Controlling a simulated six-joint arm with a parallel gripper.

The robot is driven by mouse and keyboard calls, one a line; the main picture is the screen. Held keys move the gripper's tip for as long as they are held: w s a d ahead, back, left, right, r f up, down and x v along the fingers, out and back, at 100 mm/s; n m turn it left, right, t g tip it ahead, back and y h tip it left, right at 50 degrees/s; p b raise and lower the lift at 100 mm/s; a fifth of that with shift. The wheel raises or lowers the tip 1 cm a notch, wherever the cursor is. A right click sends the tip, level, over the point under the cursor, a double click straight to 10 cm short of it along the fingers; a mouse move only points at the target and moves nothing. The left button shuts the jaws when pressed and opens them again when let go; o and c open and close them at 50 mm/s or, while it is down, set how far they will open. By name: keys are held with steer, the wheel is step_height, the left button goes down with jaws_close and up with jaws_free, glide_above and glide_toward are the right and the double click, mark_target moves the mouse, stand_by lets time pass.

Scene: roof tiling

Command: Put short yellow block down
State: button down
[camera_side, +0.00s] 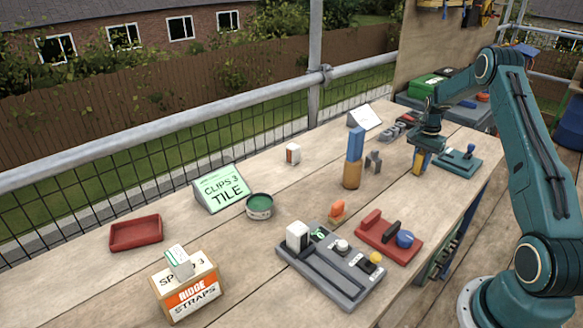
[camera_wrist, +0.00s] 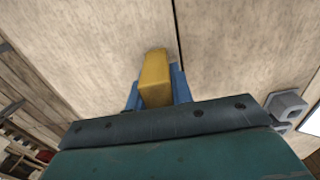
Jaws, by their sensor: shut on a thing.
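The short yellow block (camera_side: 419,163) stands upright between the blue fingers of my gripper (camera_side: 423,150) at the right back of the wooden table. In the wrist view the yellow block (camera_wrist: 155,72) sticks out between the two blue fingers of my gripper (camera_wrist: 157,90), which are shut on its sides. Its lower end is at or just above the tabletop; I cannot tell whether it touches. My gripper hides its upper part in the side view.
A tall blue and tan block (camera_side: 353,158) stands left of my gripper, with a small grey part (camera_side: 373,161) beside it. A teal tray (camera_side: 457,163) lies close on the right. A red tray (camera_side: 388,238) and grey panel (camera_side: 330,268) lie nearer. Table (camera_side: 270,170) left of the tall block is mostly clear.

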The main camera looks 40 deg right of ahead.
mark_target(423, 152)
steer(key=shift+f, duration=0.25)
steer(key=shift+f, duration=0.15)
steer(key=c, duration=1.2)
jaws_free()
steer(key=shift+c, duration=0.2)
step_height(423, 152, up, 12)
steer(key=shift+r, duration=0.15)
